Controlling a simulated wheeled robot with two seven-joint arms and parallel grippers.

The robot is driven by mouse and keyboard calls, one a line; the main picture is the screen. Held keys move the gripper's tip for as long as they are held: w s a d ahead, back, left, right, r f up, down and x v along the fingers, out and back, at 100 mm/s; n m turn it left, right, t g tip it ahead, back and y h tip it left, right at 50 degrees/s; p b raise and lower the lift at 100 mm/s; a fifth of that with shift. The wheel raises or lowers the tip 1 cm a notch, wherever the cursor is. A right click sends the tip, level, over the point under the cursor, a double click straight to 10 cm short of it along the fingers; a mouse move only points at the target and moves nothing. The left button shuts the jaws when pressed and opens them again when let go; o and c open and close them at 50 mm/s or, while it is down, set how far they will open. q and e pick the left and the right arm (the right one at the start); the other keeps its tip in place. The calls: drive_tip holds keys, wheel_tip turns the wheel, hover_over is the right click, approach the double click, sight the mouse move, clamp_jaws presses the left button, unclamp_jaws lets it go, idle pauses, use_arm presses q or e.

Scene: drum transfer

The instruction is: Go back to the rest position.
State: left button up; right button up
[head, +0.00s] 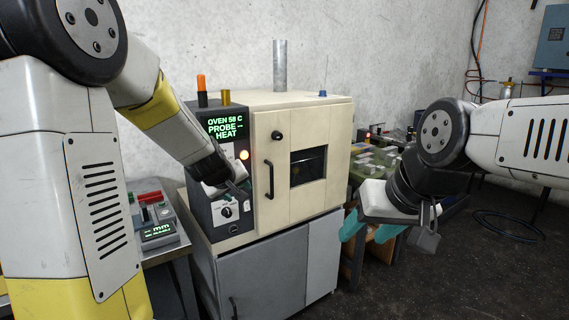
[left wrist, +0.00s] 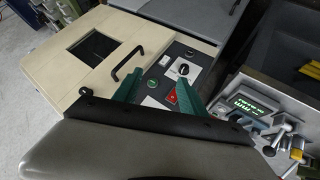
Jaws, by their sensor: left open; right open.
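My left gripper (left wrist: 161,92) shows in the left wrist view with its two green fingers apart and nothing between them. Whether a finger touches the panel I cannot tell. In the head view my left arm reaches to that panel (head: 226,129), and its fingers are mostly hidden. My right gripper (head: 371,233) is open and empty, with teal fingers pointing down, right of the oven and clear of it.
The cream oven (head: 330,200) has its door shut and a bar handle (head: 269,180); its display reads "OVEN 58 C PROBE HEAT". It stands on a grey cabinet (head: 265,275). A measuring device (head: 158,230) is at left. A cluttered bench (head: 372,160) stands behind my right arm. Dark floor at right is mostly free.

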use_arm(q)
drive_tip(key=s+r+m+g, duration=0.1)
drive_tip(key=s+r+m, duration=0.2)
drive_tip(key=s, duration=1.1)
drive_tip(key=s+r+m+g+h, duration=0.1)
drive_tip(key=s+r+m+g, duration=0.1)
drive_tip(key=s, duration=1.3)
drive_tip(key=shift+s+a+r+m+g, duration=0.3)
drive_tip(key=shift+r+m, duration=0.4)
drive_tip(key=shift+r, duration=0.2)
